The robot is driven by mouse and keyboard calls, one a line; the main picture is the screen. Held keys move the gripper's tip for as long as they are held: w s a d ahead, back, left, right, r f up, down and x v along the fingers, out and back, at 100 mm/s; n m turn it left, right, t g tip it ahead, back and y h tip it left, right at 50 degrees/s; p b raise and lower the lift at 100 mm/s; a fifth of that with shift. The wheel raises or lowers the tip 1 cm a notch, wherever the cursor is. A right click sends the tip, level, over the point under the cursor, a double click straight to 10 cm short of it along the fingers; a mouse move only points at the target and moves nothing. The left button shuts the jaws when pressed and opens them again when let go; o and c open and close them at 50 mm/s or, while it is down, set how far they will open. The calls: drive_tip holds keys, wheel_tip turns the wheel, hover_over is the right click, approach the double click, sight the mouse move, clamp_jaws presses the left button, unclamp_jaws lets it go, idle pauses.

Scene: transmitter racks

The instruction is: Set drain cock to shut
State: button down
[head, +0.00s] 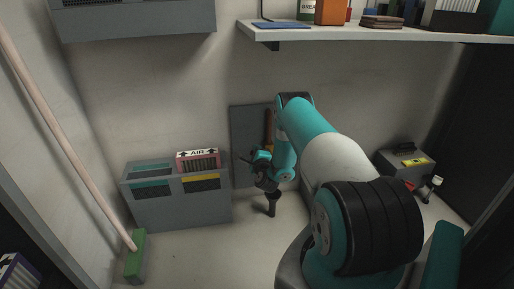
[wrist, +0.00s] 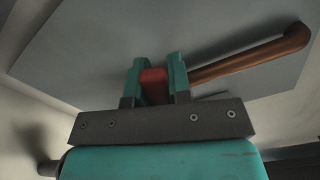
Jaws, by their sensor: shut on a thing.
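In the wrist view, my gripper (wrist: 156,82) has its two teal fingers closed on a red piece (wrist: 154,88), which appears to be the drain cock's handle. A copper-coloured pipe (wrist: 250,64) runs to the right from behind the fingers, in front of a grey panel (wrist: 110,45). In the head view, the pipe (head: 268,128) stands upright against the grey panel (head: 245,120). My wrist hides its lower end and the red piece there. The cock's body is mostly hidden, so I cannot tell its setting.
A green-headed broom (head: 137,255) leans at the left wall. A loaded shelf (head: 350,33) hangs above. A grey box (head: 400,163) is at the right.

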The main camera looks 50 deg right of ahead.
drive_tip(key=shift+a+f+n+b, duration=0.1)
drive_tip(key=shift+f+n+b, duration=0.1)
drive_tip(key=shift+f+n, duration=0.65)
drive_tip(key=shift+f+n+b, duration=0.2)
drive_tip(key=shift+f+n, duration=0.25)
drive_tip(key=shift+n, duration=0.7)
drive_tip(key=c, duration=1)
unclamp_jaws()
drive_tip(key=shift+c, duration=0.2)
drive_tip(key=shift+r, duration=0.1)
drive_tip(key=shift+a+p, duration=0.15)
drive_tip(key=shift+p, duration=0.25)
